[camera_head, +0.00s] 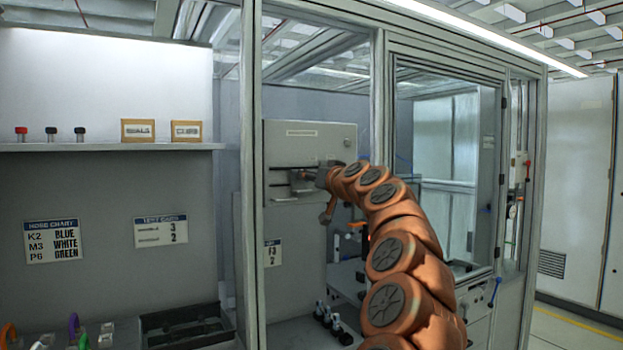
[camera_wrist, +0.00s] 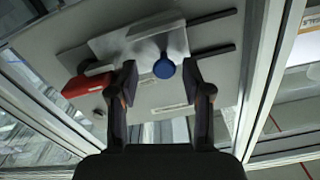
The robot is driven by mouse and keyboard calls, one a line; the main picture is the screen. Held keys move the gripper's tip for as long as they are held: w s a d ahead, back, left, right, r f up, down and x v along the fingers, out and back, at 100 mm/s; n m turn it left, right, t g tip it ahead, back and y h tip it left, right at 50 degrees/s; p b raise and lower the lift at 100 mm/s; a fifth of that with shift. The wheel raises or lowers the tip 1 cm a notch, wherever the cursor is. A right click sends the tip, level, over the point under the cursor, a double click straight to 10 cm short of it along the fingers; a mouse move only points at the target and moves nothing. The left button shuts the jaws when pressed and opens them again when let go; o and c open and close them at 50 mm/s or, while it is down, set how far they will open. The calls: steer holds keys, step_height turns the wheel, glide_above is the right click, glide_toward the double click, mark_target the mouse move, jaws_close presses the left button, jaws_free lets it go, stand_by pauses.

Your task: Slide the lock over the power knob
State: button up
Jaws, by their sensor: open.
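A blue round knob (camera_wrist: 163,68) sits on the grey cabinet face, between the fingertips of my gripper (camera_wrist: 160,70) in the wrist view. My gripper is open; I cannot tell whether either finger touches the knob. A flat grey metal plate (camera_wrist: 128,43), apparently the sliding lock, lies beside the knob, with two dark parallel rails (camera_wrist: 214,49) extending to the right. In the head view my gripper (camera_head: 318,176) is at the cabinet front (camera_head: 293,149), and the plate shows small. The knob is hidden there by my gripper.
A red block (camera_wrist: 87,85) sits left of the knob in the wrist view. Frame posts (camera_head: 248,170) and glazed panels surround the cabinet bay. Small black-based fittings (camera_head: 327,316) stand below. A shelf (camera_head: 110,147) with small boxes is at the left.

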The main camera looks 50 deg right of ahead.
steer(key=v, duration=1.1)
steer(key=shift+s+a, duration=0.1)
steer(key=shift+s, duration=0.05)
stand_by(0.6)
